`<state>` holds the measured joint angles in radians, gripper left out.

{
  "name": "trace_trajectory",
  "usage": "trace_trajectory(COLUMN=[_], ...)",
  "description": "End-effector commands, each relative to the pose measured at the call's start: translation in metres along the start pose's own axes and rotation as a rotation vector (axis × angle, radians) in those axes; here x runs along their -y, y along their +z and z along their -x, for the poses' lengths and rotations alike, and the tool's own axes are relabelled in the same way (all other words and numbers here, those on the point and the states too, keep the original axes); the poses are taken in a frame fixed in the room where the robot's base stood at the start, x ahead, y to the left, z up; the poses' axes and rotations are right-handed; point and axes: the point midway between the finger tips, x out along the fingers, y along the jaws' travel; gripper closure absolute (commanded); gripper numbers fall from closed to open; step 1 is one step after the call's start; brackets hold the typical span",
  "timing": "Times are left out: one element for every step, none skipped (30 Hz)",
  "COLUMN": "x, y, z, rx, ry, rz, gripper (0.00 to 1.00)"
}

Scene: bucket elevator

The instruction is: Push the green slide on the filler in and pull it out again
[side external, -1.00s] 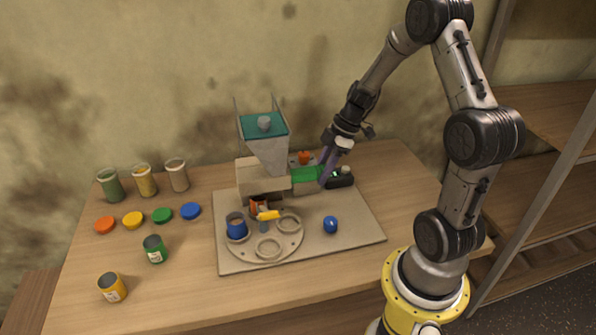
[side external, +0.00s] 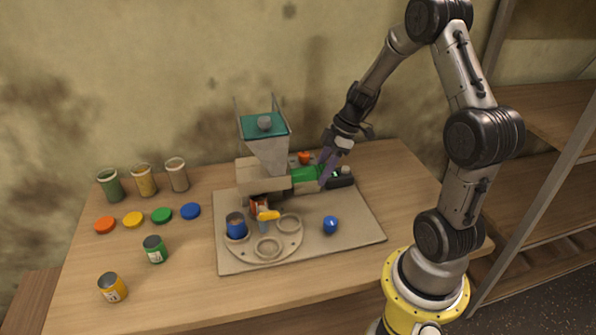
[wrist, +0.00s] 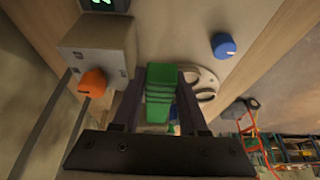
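The filler has a grey hopper (side external: 267,156) with a teal top, above a beige block. Its green slide (side external: 304,176) sticks out to the right of the block. In the wrist view the ribbed green slide (wrist: 160,92) lies between the two dark fingers of my gripper (wrist: 161,85), which sit close against its sides. In the side view my gripper (side external: 324,180) is at the slide's right end, shut on it as far as I can tell. The slide's inner end is hidden inside the filler.
A turntable (side external: 268,247) with a blue cup (side external: 236,226) stands in front of the filler. A blue knob (side external: 330,225) is on the board to the right, and an orange knob (side external: 305,158) is behind. Cans, jars and lids stand at left.

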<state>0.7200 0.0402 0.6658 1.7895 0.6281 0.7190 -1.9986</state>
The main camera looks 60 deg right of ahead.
Motion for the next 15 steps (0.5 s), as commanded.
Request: trace_trajectory(x=[0.0001,0.0001,0.0002,0.0002,0.0003,0.0003,0.0003,0.0004,0.0004,0.0004,0.0004,0.0004,0.0003,0.0002,0.0001], y=[0.0002,0.0002,0.0001,0.0001,0.0,-0.0001,-0.0001,-0.0002,-0.0002,-0.0003,-0.0003,-0.0003,-0.0004,-0.0004,-0.0005], z=[-0.0002,-0.0001,0.0,0.0,0.0001,0.0002,0.0002,0.0002,0.0003,0.0003,0.0005,0.0012,0.0023,0.0039,0.0067], rx=[0.0,0.0,0.0,0.0,0.0,-0.001,-0.001,-0.001,-0.001,-0.001,-0.001,-0.001,-0.001,-0.002,-0.002], ry=[-0.001,-0.001,-0.001,-0.001,-0.001,-0.001,-0.001,-0.002,-0.002,-0.002,-0.002,-0.001,-0.001,-0.001,-0.001], rz=[0.0,0.0,0.0,0.0,0.0,0.0,0.0,0.0,0.0,0.0,0.0,0.0,0.0,0.001,0.0], gripper=[0.47,0.42,0.34,0.34,0.34,0.34,0.34,0.34,0.34,0.34,0.34,0.34,0.34,0.34,0.34])
